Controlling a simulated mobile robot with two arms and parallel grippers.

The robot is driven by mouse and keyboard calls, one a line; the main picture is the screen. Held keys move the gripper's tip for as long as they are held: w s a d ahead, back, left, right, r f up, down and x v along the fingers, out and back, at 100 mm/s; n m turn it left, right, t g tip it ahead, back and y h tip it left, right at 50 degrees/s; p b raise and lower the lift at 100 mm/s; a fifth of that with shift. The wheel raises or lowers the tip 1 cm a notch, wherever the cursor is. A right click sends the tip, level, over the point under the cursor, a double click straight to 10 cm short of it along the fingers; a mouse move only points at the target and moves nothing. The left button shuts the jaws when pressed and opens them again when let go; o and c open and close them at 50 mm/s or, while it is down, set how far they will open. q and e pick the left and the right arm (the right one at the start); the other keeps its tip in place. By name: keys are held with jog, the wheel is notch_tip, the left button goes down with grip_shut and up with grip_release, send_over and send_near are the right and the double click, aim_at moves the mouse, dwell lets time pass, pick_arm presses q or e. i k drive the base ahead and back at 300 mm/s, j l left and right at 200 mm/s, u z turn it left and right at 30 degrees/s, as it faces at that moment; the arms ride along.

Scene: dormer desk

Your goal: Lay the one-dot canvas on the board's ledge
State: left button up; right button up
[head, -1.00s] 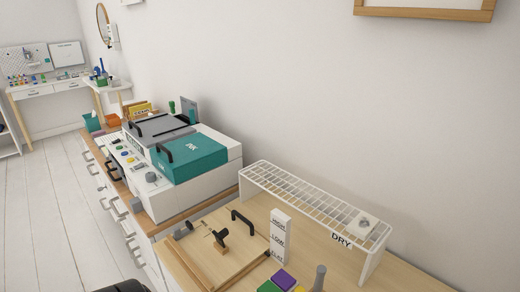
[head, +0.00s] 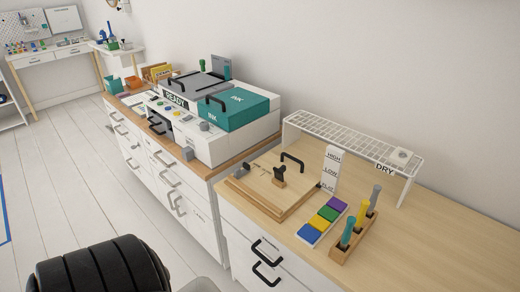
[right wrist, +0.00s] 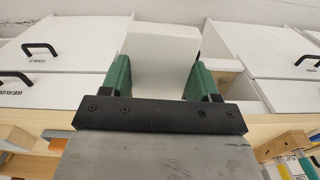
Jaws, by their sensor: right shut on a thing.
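In the right wrist view my right gripper (right wrist: 161,72) has its two green fingers closed on a plain white block-like thing (right wrist: 163,45). It may be the canvas, but no dot shows on the side I see. In the head view a wooden board (head: 265,193) with a raised wooden edge, a black handle and a dark knob lies on the desk. I cannot tell whether this is the board with the ledge. Neither gripper shows in the head view, and my left gripper is in no view.
A white wire rack (head: 350,137) marked DRY stands behind the board. A white upright sign (head: 331,168), a tray of coloured blocks (head: 322,221) and a wooden stand with coloured pegs (head: 353,238) are to its right. A teal-lidded machine (head: 240,108) is on the left. The desk's right part is clear.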

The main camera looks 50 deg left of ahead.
aim_at(268, 193)
jog(key=j+z, duration=0.1)
jog(key=j, duration=0.8)
jog(key=j+z, duration=0.1)
jog(key=j, duration=0.8)
jog(key=k+j+z, duration=0.1)
jog(key=j, duration=0.8)
